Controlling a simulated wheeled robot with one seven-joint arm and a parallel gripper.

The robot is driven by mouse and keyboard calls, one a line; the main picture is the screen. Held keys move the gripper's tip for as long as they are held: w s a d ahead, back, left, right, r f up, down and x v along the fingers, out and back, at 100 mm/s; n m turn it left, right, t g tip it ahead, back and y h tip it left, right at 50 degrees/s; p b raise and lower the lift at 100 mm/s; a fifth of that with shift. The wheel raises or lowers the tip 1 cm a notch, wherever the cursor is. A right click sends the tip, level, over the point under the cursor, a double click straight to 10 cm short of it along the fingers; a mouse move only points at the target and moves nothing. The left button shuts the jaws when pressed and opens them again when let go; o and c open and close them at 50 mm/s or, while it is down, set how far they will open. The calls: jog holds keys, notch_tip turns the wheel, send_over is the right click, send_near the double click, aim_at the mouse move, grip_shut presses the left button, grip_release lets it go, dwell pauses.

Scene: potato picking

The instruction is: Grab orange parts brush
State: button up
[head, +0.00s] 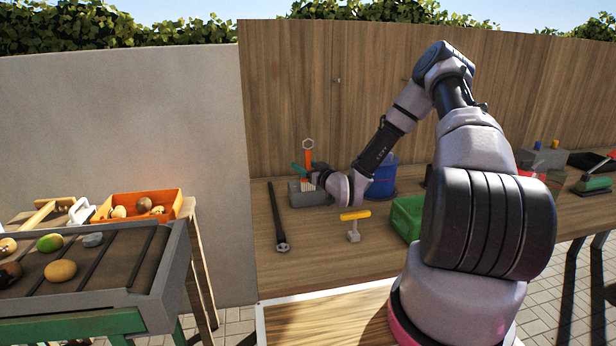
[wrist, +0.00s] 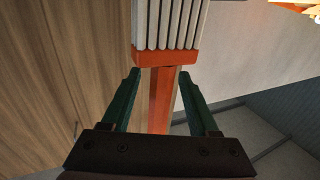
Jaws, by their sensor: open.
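The orange parts brush (head: 307,157) stands upright at the grey block (head: 312,198) on the wooden workbench, near the back wall. A ring tops its orange handle, and pale bristles show low down. In the wrist view the orange handle (wrist: 160,98) runs between the two green fingers, with the pale bristles (wrist: 170,24) beyond. My gripper (wrist: 158,88) is open around the handle, with a gap visible on both sides. In the head view my gripper (head: 300,170) is beside the brush, partly hidden by my wrist.
A blue container (head: 382,178) and a green crate (head: 405,218) stand right of the brush. A black bar tool (head: 277,215) and a yellow-handled tool (head: 354,218) lie in front. A conveyor (head: 100,262) with potatoes and an orange crate (head: 167,203) are at left.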

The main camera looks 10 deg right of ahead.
jog(key=shift+w+a, duration=0.15)
jog(key=shift+w, duration=0.2)
grip_shut()
jog(key=shift+r, duration=0.1)
